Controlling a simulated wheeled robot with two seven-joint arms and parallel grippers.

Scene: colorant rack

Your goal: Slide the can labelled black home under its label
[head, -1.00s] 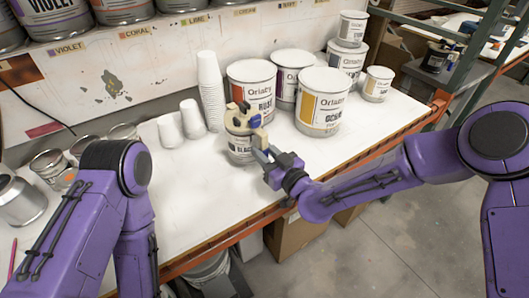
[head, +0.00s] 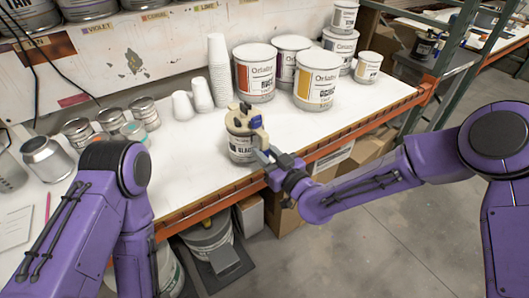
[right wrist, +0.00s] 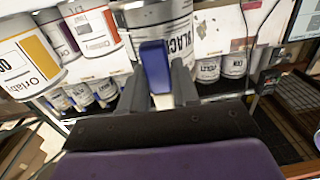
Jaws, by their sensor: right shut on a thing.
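The can labelled black (head: 241,147) is a small metal can with a white label, upright near the front edge of the bench. The shelf strip shows violet (head: 98,28), coral and lime labels; I see no black label. My left gripper is out of view.
Big cans, including an orange-labelled one (head: 317,82), stand behind and right on the white bench (head: 190,165). White cup stacks (head: 217,72) stand behind the held can. Several small open tins (head: 77,131) stand at left. Bench between tins and held can is clear.

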